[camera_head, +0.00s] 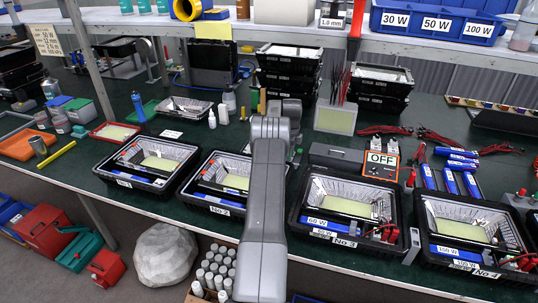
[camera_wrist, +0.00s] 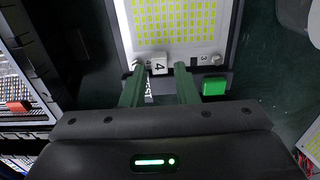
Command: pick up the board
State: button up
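In the wrist view a board (camera_wrist: 177,22) with rows of yellow LED cells on white sits in a dark frame at the top. My gripper (camera_wrist: 159,72) has two green fingers, apart, one on each side of the tab. Dark gaps show between tab and fingers, so it looks open and holding nothing. A green block (camera_wrist: 214,87) is right of the right finger. In the head view my arm hides the fingers, and I cannot make out this board there.
Black housings stand left in the wrist view, with a red piece (camera_wrist: 18,106). Another LED board (camera_wrist: 312,142) shows at lower right. In the head view, stacked housings (camera_head: 288,82) stand behind my arm; open numbered housings line the bench front, including No.3 (camera_head: 345,243).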

jog(key=shift+f, duration=0.6)
jog(key=shift+s+f, duration=0.25)
jog(key=shift+f, duration=0.1)
jog(key=shift+a, duration=0.1)
grip_shut()
notch_tip(320, 180, up, 18)
jog(key=p, duration=0.6)
jog(key=shift+w, duration=0.25)
jog(key=shift+f, duration=0.1)
